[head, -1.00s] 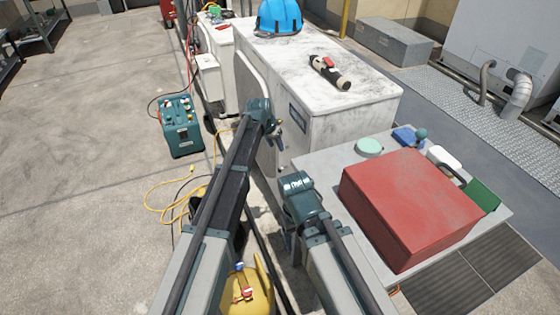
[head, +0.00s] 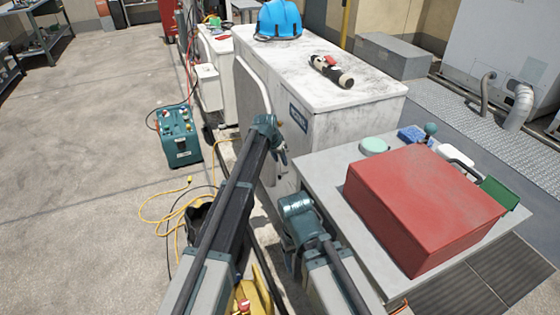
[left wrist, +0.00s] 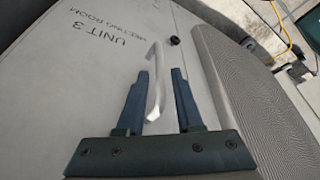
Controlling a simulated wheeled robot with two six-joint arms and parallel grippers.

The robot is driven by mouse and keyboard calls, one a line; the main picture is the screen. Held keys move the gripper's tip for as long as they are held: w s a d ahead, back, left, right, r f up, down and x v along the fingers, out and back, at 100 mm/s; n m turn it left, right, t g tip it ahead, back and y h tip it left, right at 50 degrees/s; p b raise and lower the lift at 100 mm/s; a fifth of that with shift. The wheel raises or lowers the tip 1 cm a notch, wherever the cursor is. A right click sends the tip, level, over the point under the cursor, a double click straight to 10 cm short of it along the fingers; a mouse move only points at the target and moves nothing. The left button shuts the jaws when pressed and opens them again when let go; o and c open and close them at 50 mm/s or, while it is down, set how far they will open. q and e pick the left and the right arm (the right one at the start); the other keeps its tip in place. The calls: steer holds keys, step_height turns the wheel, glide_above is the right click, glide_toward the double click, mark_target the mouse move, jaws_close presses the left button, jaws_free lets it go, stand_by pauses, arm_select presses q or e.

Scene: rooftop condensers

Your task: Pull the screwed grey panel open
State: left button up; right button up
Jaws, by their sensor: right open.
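The grey panel (left wrist: 95,80) shows in the left wrist view, marked "UNIT 3 MEETING ROOM". A pale bar handle (left wrist: 157,85) stands on it, with a dark round screw or knob (left wrist: 174,40) close by. My left gripper (left wrist: 162,72) is open, with its fingers on either side of the handle. I cannot tell whether a finger touches it. In the head view my left gripper (head: 281,155) is at the near side of the white condenser (head: 340,130). My right gripper (head: 288,258) points down beside the grey table, largely hidden by its own wrist.
A grey table (head: 312,168) at the right bears a red box (head: 425,210) and small items. A blue helmet (head: 279,20) and a torch-like tool (head: 331,70) lie on the condenser. A teal machine (head: 179,136) and yellow cable (head: 160,208) are on the floor. Open floor lies left.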

arm_select(q)
jaws_close()
stand_by(1.2)
